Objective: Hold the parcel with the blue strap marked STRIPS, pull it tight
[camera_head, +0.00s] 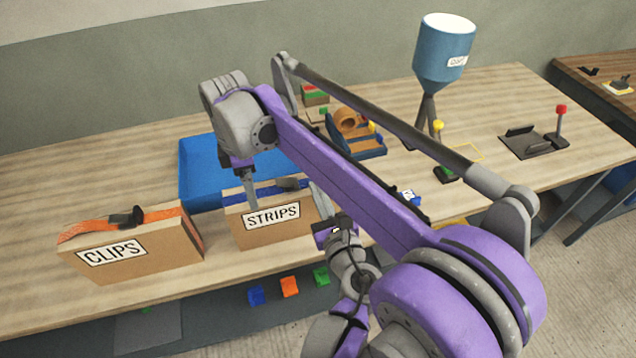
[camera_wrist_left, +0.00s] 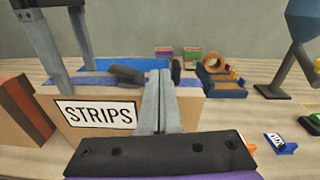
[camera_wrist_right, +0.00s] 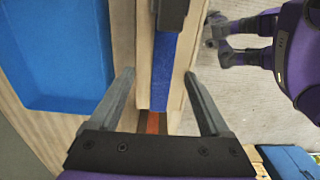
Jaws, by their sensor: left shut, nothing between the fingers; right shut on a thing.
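The STRIPS parcel (camera_head: 270,236) is an upright tan box with a blue strap (camera_head: 240,196) along its top and a dark buckle (camera_head: 290,184); the buckle also shows in the left wrist view (camera_wrist_left: 126,75). My right gripper (camera_head: 247,200) reaches down over the parcel's left part. In the right wrist view its fingers straddle the box, one on each side, shut on it. My left gripper (camera_wrist_left: 160,76) is shut and empty, upright in front of the parcel's right part. A small dark piece (camera_wrist_left: 176,70) shows just right of its tips; contact cannot be told.
The CLIPS parcel (camera_head: 140,250) with an orange strap stands to the left. A blue tray (camera_head: 195,165) lies behind. A tape dispenser (camera_head: 355,135), a blue hopper (camera_head: 443,60) and a lever fixture (camera_head: 535,142) stand to the right. My right arm crosses above the table.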

